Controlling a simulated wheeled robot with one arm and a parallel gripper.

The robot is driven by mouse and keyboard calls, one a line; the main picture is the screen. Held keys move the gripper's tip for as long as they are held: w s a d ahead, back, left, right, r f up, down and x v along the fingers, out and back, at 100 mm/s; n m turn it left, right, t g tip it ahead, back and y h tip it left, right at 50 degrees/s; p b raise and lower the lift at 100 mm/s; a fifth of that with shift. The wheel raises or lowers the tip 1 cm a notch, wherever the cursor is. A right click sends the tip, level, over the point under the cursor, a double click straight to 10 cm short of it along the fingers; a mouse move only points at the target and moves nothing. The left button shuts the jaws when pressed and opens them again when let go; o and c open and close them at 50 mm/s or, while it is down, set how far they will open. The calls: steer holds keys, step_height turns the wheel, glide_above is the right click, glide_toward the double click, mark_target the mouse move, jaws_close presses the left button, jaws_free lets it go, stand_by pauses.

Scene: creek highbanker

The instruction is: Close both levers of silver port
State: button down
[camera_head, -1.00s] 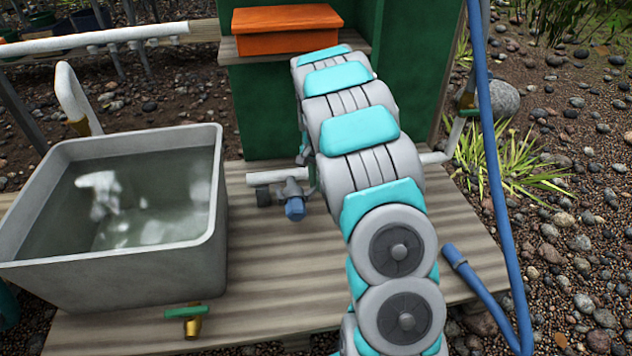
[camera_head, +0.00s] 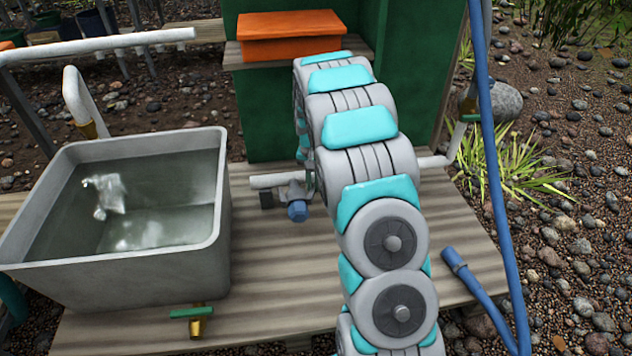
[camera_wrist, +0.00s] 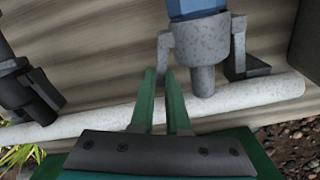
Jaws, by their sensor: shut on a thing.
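The silver port (camera_wrist: 203,78) sits on a white pipe in the wrist view, with a blue plug (camera_wrist: 196,8) in its mouth. Its left-hand lever (camera_wrist: 164,47) and right-hand lever (camera_wrist: 238,42) lie along either side of it. My gripper (camera_wrist: 160,76) has its green fingers close together, shut on the end of the left-hand lever. In the head view the port (camera_head: 293,189) and blue plug (camera_head: 298,211) show beside my arm, small. My gripper is hidden there behind my arm.
The white pipe (camera_wrist: 95,121) also carries a dark fitting (camera_wrist: 30,92) at left. A grey water tub (camera_head: 120,275) with a green-handled tap (camera_head: 194,313) stands left. An orange box (camera_head: 290,36) sits behind; a blue hose (camera_head: 490,180) runs at right. Bare planks (camera_head: 270,275) lie in front.

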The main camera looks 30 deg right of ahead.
steer(key=shift+w+a+n+p, duration=0.15)
steer(key=shift+a+n+p, duration=0.1)
steer(key=shift+n, duration=0.4)
steer(key=shift+w+a+n+p, duration=0.1)
steer(key=shift+a+n, duration=0.1)
steer(key=shift+n, duration=0.45)
steer(key=c, duration=0.9)
jaws_free()
